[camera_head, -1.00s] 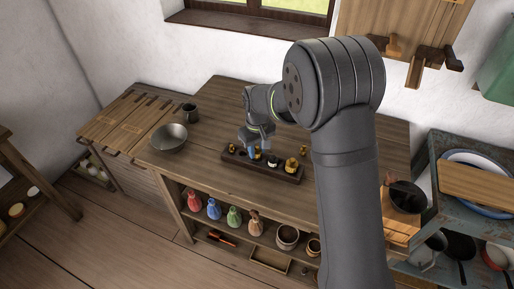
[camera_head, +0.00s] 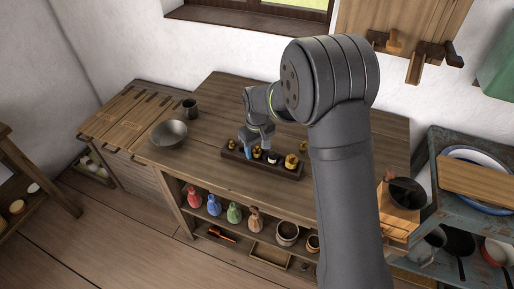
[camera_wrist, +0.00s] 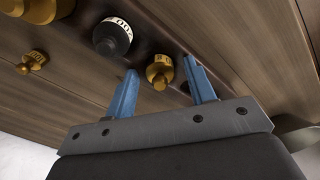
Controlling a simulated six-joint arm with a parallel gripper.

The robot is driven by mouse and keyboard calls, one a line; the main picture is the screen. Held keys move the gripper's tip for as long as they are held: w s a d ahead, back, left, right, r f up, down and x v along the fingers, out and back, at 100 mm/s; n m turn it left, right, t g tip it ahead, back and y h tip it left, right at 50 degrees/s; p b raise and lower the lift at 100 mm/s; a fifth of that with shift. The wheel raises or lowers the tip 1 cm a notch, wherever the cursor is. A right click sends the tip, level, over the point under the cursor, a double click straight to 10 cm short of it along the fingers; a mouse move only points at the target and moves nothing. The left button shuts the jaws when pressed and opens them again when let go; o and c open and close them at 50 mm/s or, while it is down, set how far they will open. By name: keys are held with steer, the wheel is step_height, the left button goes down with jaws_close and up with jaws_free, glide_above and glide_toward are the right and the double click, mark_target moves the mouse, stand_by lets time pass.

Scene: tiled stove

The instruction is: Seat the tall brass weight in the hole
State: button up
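My gripper (camera_wrist: 159,66) is open, its two blue fingers pointing at the dark wooden block (camera_head: 233,157). It also shows in the head view (camera_head: 251,148), low over the block's left half. A small knobbed brass weight (camera_wrist: 160,72) appears between the fingertips in the wrist view, with a gap on both sides. It is partly visible beside the fingers in the head view (camera_head: 257,153). Another brass weight (camera_wrist: 32,62) stands farther left, apart from the fingers; it shows behind the block in the head view (camera_head: 303,147). I cannot tell which is the tall one. The hole is not clearly visible.
A black weight with a white band (camera_wrist: 112,37) and a large brass weight (camera_wrist: 38,8) sit in the block. Another brass piece (camera_head: 232,145) is at the block's left end. A metal bowl (camera_head: 168,134) and a dark mug (camera_head: 190,108) stand left. The tabletop between is clear.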

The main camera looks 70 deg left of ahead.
mark_target(257, 147)
steer(key=shift+d+f, duration=0.1)
steer(key=shift+d, duration=0.05)
step_height(257, 147, up, 18)
steer(key=shift+f, duration=0.15)
steer(key=shift+f, duration=0.15)
stand_by(0.4)
step_height(257, 147, down, 17)
steer(key=shift+f, duration=0.2)
steer(key=shift+r, duration=0.1)
steer(key=shift+r, duration=0.1)
stand_by(0.4)
